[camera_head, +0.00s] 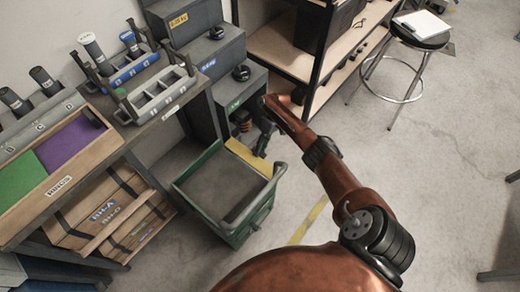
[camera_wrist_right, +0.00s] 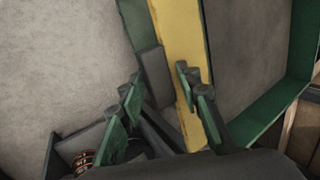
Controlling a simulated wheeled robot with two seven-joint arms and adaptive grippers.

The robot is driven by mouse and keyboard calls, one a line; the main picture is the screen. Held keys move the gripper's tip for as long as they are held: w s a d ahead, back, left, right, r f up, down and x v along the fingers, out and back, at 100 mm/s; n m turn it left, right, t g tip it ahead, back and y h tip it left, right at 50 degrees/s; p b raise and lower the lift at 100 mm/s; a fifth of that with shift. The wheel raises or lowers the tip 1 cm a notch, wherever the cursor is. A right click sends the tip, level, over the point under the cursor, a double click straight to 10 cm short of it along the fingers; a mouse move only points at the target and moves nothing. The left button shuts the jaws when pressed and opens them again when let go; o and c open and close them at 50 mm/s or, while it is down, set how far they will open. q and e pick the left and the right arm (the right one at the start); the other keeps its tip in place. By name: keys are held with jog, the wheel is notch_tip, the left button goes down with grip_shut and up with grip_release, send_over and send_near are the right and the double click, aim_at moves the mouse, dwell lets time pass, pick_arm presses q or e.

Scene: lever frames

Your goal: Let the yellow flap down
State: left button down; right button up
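The yellow flap (camera_head: 248,157) is a narrow panel along the back right edge of a green bin (camera_head: 184,203). I cannot tell its exact tilt. In the right wrist view the flap (camera_wrist_right: 177,40) runs from the top edge down between and behind my fingers. My right gripper (camera_head: 263,140) is just behind the flap in the head view, partly hidden by my arm. In the right wrist view my right gripper (camera_wrist_right: 163,102) is open, its green-padded fingers apart. One finger overlaps the flap; contact cannot be told. My left gripper is not in view.
Grey cabinets (camera_head: 212,50) with black knobs stand behind the bin. A workbench with trays (camera_head: 60,180) is at left. A shelf rack (camera_head: 280,50) stands at the back, and a stool (camera_head: 420,35) at the upper right. The floor at right is mostly clear.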

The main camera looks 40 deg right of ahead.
jog(key=shift+w+r, duration=0.15)
jog(key=shift+d+r, duration=0.15)
jog(key=shift+r, duration=0.1)
jog(key=v, duration=1.1)
jog(key=shift+d, duration=0.1)
